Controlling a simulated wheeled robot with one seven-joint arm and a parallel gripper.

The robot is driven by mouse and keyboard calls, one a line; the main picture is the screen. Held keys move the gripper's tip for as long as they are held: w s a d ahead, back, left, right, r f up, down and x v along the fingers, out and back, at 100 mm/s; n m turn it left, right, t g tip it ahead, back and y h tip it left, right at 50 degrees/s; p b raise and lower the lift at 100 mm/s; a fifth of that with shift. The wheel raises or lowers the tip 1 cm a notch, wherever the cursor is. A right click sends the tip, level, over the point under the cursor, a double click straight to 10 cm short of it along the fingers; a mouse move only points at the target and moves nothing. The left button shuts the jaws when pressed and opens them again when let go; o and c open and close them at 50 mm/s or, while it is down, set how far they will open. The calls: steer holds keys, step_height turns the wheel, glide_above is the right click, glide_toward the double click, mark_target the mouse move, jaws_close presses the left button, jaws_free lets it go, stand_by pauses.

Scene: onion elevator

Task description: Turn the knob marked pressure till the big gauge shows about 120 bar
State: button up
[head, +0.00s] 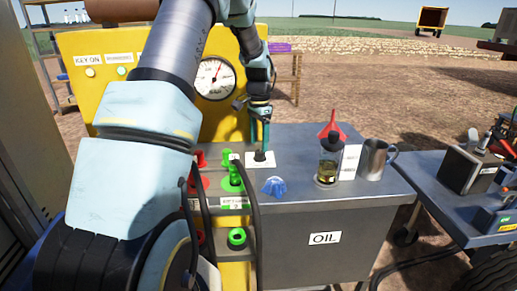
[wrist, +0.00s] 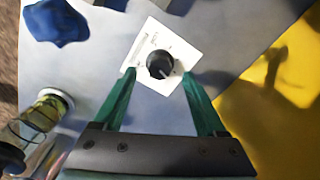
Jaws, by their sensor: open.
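The black knob (head: 260,156) sits on a square white plate on top of the grey oil tank. In the wrist view the knob (wrist: 160,65) has a pale pointer line, and the plate's lettering is too blurred to read surely. My gripper (head: 260,138) points down above the knob. In the wrist view my gripper (wrist: 158,76) is open, with one green finger on each side of the knob; I cannot tell whether they touch it. The big round gauge (head: 212,80) is on the yellow panel, its needle pointing up and slightly right; its numbers are too small to read.
Red and green couplings (head: 232,178) with black hoses are at the left front.

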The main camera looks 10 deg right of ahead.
mark_target(259, 152)
steer(key=shift+f+p, duration=0.3)
steer(key=shift+f, duration=1.85)
jaws_close()
